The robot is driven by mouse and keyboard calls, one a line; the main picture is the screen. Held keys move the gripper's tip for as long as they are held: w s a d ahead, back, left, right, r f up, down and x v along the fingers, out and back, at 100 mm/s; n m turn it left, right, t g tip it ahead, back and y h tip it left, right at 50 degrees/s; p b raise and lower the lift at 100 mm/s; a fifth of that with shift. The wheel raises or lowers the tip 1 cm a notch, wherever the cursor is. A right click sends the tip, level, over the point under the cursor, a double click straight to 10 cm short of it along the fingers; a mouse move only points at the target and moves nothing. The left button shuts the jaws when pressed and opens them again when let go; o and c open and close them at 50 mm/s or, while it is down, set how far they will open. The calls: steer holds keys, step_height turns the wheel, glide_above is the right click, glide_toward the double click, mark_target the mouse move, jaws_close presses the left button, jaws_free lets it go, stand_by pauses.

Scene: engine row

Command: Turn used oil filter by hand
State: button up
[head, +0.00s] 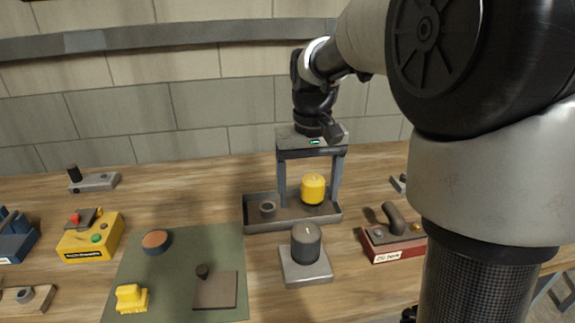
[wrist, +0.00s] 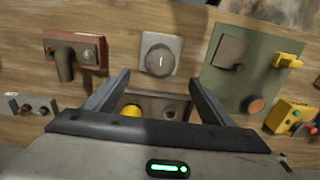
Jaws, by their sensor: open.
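A dark grey cylinder (head: 306,243) stands upright on a light grey square block (head: 305,273). It also shows in the wrist view (wrist: 159,58), from above, with a pale mark on its top. A yellow cylinder (head: 313,188) stands in a grey tray (head: 293,227) behind the block. No label tells which one is the used oil filter. My gripper (head: 308,199) is open and points down over the tray area, its fingers wide apart and holding nothing. In the wrist view, the gripper's body partly hides the tray and the yellow cylinder (wrist: 131,111).
A grey ring (head: 268,209) lies in the tray. A red box with a dark handle (head: 394,241) stands right. A green mat (head: 181,264) at left holds a dark plate, a yellow brush and a round orange-topped piece. A yellow box (head: 91,238) is farther left. Bare wood surrounds the block.

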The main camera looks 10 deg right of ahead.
mark_target(306, 247)
step_height(306, 247, down, 18)
steer(key=shift+r+b, duration=0.25)
steer(key=shift+b, duration=0.6)
steer(key=c, duration=1.4)
steer(key=n, duration=0.1)
steer(key=n+p, duration=0.1)
steer(key=n, duration=0.1)
steer(key=shift+r, duration=0.25)
steer(key=n+p, duration=0.2)
steer(key=n, duration=0.4)
steer(key=shift+r, duration=0.1)
steer(key=n+p, duration=0.3)
steer(key=n, duration=0.3)
steer(key=shift+p, duration=0.35)
steer(key=shift+f+n+p, duration=0.25)
steer(key=shift+n+p, duration=0.05)
steer(key=shift+n, duration=0.8)
